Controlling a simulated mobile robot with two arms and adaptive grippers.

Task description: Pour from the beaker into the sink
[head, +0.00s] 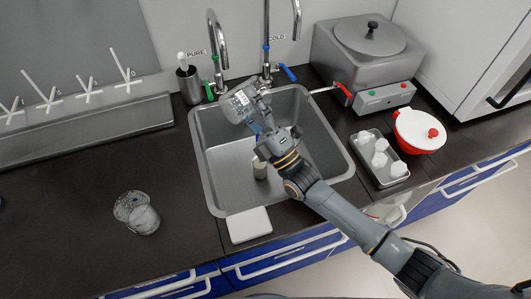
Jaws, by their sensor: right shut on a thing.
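My right arm reaches in from the lower right over the metal sink (225,165). My right gripper (258,105) is shut on a clear glass beaker (238,106), which it holds over the back left part of the sink. The beaker looks tilted, but its contents are too small to make out. A second glass beaker (142,216) stands on the dark counter left of the sink. My left gripper is not in view.
Taps labelled PURE (217,45) and COLD (267,50) rise behind the sink. A metal distiller (365,70), a tray of white bottles (378,160) and a red-white bowl (418,130) stand to the right. A white block (249,225) lies at the front rim. The left counter is mostly clear.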

